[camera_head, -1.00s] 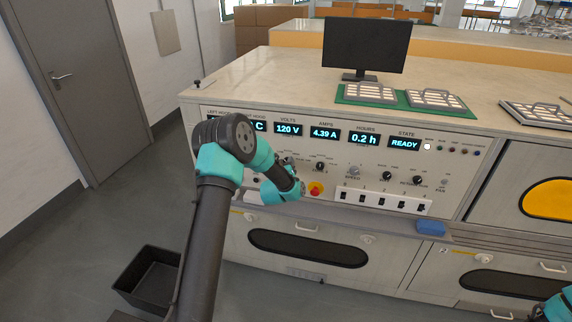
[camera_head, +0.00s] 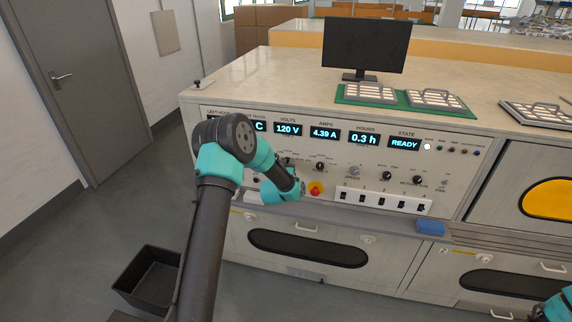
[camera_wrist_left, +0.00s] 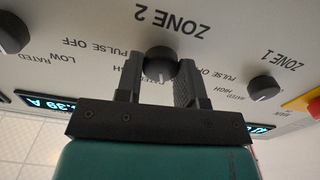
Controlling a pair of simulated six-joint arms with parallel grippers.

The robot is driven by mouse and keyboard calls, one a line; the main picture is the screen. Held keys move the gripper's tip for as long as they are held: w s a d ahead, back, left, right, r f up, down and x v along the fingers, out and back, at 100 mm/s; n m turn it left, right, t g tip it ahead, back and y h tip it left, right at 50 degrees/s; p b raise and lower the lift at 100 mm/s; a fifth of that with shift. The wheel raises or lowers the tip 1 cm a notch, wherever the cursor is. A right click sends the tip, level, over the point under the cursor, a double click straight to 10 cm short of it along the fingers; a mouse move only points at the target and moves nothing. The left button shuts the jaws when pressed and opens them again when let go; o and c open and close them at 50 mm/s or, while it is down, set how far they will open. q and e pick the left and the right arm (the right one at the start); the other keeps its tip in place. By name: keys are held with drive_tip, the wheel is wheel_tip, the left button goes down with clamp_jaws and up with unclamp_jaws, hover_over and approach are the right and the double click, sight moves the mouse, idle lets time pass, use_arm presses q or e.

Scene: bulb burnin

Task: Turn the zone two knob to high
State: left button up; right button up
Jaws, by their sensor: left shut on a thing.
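The zone two knob (camera_wrist_left: 161,64) is a dark round knob on the pale panel, below the upside-down "ZONE 2" print in the left wrist view. My left gripper (camera_wrist_left: 158,70) has its two dark fingers on either side of the knob and is shut on it. A pale pointer mark shows on the knob's lower part in that picture. The label under it is partly covered by the gripper, so I cannot read the setting. In the head view my left arm hides the knob. Only a teal piece of my right arm shows at the bottom right corner.
The zone 1 knob (camera_wrist_left: 263,88) is beside my left gripper, and a red and yellow part (camera_wrist_left: 303,104) lies beyond it. In the head view a red button (camera_head: 315,188) and a row of switches (camera_head: 383,201) are on the panel. A blue block (camera_head: 431,228) sits on the ledge.

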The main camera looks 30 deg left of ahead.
use_arm(q)
drive_tip(key=m, duration=1.2)
drive_tip(key=shift+d+f, duration=0.1)
drive_tip(key=shift+d, duration=0.05)
idle(0.4)
drive_tip(key=o, duration=0.9)
drive_tip(key=shift+s, duration=0.1)
drive_tip(key=v, duration=1.7)
drive_tip(key=shift+s+d, duration=0.1)
